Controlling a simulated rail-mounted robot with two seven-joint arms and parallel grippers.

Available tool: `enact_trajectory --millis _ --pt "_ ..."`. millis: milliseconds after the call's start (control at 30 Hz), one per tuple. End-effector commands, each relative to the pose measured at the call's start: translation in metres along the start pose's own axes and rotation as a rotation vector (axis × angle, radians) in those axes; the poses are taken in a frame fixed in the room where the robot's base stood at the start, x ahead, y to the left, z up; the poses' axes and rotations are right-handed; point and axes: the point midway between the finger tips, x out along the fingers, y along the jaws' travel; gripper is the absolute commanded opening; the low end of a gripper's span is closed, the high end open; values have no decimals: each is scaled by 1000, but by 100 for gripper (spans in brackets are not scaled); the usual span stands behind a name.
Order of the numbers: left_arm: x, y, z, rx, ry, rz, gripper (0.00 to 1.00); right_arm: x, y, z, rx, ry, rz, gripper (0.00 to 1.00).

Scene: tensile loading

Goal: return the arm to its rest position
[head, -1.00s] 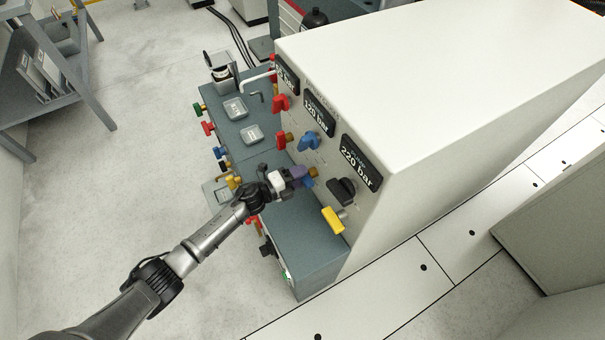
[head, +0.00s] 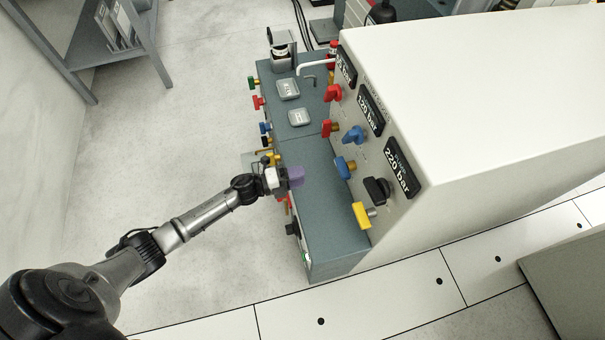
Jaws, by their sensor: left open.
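My left arm comes in from the lower left in the head view. Its gripper (head: 294,177), with purple fingers, is in front of the machine, over the near part of the grey-green bench top. It is open, with nothing seen between the fingers. It is apart from the blue valve handle (head: 344,167) to its right, with a visible gap between them. A yellow handle (head: 361,214) and a black knob (head: 377,190) sit lower on the same panel. My right gripper is not in view.
The white cabinet (head: 480,90) with pressure displays fills the right. The bench (head: 325,235) has coloured knobs along its left side and two small grey plates on top. A grey shelf (head: 120,55) stands at the upper left. The floor (head: 170,150) between is clear.

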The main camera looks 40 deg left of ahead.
Motion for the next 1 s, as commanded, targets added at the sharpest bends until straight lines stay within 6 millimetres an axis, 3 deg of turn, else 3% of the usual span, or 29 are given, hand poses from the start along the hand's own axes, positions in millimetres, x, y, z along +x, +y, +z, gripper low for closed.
enact_trajectory --millis 567,667,833,1000 --pt "0 0 0 -19 -1 0 45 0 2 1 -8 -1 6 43" --pt "0 6 12 -66 -70 34 45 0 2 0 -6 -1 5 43" --pt "-11 26 53 -193 -354 135 45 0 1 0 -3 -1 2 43" --pt "-23 20 85 -361 -677 176 45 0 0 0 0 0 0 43"
